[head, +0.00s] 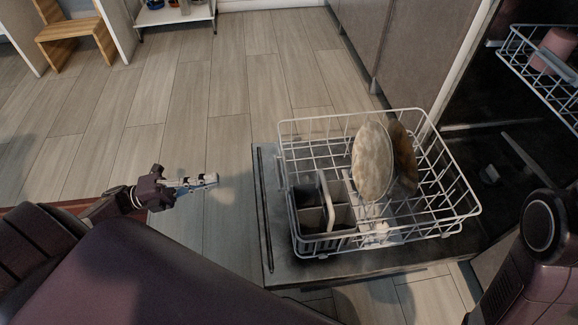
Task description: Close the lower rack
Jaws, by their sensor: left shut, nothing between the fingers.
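The lower rack (455,190) is a white wire basket. It is pulled out over the lowered dishwasher door (275,268). Two plates stand in it, a pale one (371,162) and a brown one (404,155) behind it. A grey cutlery basket (340,215) sits in its near left part. My left gripper (212,180) is shut and empty. It is left of the door and rack, apart from both, above the floor. My right gripper is not in view; part of my right arm shows at the lower right.
The upper rack (520,45) sticks out of the dark dishwasher interior at the upper right and holds a pink cup (556,48). Grey cabinet fronts (405,45) run beside the dishwasher. A wooden chair (75,35) and a white shelf (175,16) stand far back. The floor at left is clear.

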